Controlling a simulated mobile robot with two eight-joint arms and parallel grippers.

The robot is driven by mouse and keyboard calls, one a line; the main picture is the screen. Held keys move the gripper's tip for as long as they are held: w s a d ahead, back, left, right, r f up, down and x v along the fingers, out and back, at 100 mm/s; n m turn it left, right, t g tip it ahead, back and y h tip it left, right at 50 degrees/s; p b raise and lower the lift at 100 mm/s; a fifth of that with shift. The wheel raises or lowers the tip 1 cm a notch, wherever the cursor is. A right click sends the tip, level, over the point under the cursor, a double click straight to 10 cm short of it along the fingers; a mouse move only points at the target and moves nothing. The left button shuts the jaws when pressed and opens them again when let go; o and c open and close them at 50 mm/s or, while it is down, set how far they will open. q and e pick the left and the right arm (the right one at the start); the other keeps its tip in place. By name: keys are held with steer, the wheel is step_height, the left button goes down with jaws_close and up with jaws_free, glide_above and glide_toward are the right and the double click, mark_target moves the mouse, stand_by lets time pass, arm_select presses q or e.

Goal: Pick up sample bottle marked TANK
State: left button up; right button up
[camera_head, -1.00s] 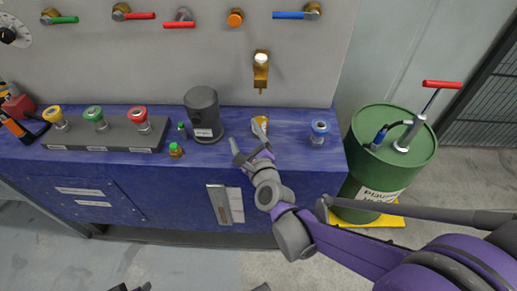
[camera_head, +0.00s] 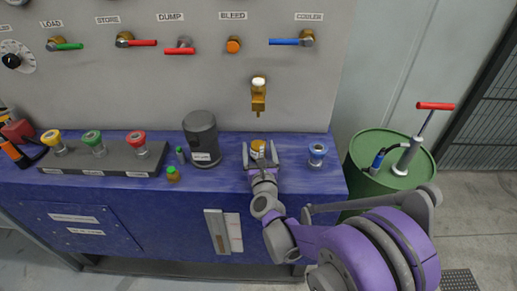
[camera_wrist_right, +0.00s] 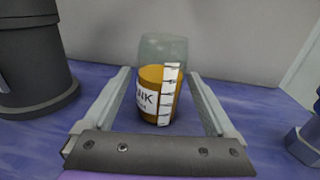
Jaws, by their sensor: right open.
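The sample bottle (camera_head: 258,146) stands upright on the blue bench top, below the brass tap. In the right wrist view the bottle (camera_wrist_right: 154,103) has a clear upper part, amber contents, a scale strip and a white label; the letters "NK" show. My right gripper (camera_head: 260,153) is open, its fingers on either side of the bottle. The wrist view shows a gap between each finger and the bottle, with the gripper (camera_wrist_right: 162,92) low over the bench. The rest of the label is hidden round the bottle's side. My left gripper is out of view.
A dark grey canister (camera_head: 202,138) stands left of the bottle, and a blue-topped jar (camera_head: 317,154) stands to its right. The brass tap (camera_head: 258,97) hangs above. A green drum (camera_head: 390,158) stands right of the bench.

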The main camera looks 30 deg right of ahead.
steer(key=x, duration=0.3)
steer(key=shift+w+d, duration=0.1)
steer(key=shift+w, duration=0.1)
steer(key=shift+s, duration=0.1)
jaws_close()
